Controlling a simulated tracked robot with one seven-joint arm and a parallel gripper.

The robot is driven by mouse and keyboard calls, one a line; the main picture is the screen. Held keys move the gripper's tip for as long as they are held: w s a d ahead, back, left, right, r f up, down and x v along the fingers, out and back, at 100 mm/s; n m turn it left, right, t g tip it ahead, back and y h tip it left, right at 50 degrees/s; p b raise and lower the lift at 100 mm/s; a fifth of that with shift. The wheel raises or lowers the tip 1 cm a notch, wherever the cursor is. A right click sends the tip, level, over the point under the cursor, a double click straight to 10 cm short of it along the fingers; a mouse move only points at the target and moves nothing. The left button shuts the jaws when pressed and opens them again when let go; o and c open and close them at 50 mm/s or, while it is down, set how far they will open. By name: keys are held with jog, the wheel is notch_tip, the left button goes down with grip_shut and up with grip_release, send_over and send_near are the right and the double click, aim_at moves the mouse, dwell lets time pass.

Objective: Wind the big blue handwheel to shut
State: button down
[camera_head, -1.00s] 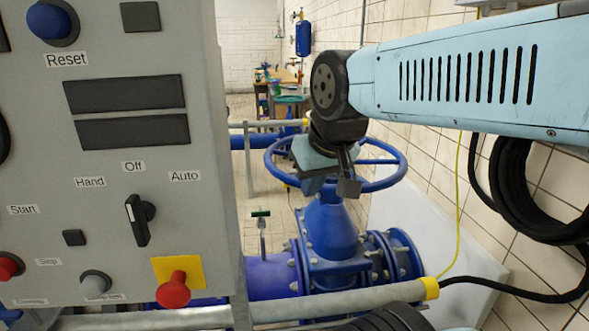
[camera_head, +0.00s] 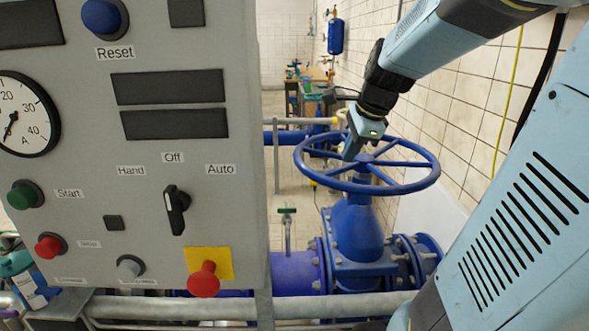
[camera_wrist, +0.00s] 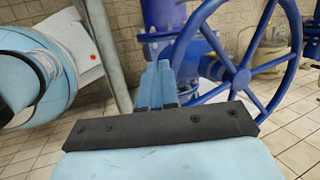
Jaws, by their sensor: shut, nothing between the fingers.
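The big blue handwheel (camera_head: 385,190) lies roughly level on top of the blue valve (camera_head: 358,225), right of the control panel. In the wrist view its hub and spokes (camera_wrist: 242,80) fill the right side. My gripper (camera_head: 348,153) is at the left part of the wheel, between rim and hub, with its fingers pointing down. In the wrist view its fingers (camera_wrist: 155,85) are together and empty, beside the wheel's left rim. I cannot tell whether they touch a spoke or the rim.
The grey control panel (camera_head: 90,150) with buttons and a gauge stands close on the left. A pale rail (camera_head: 330,305) crosses in front of the valve. A tiled wall (camera_head: 470,110) is on the right. A small green-handled valve (camera_head: 288,225) stands left of the big one.

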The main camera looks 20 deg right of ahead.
aim_at(338, 169)
jog(key=w+d+f+m, duration=0.3)
jog(key=w+d+m, duration=0.4)
jog(key=m, duration=0.4)
jog(key=shift+w+a+f, duration=0.4)
jog(key=shift+w+f, duration=0.65)
jog(key=shift+f, duration=0.4)
jog(key=shift+w+a+f, duration=0.35)
jog(key=shift+w+f, duration=0.7)
jog(key=shift+f, duration=0.4)
jog(key=shift+w+a+f, duration=0.4)
jog(key=shift+w+f, duration=0.65)
jog(key=shift+f, duration=0.4)
jog(key=shift+w, duration=0.15)
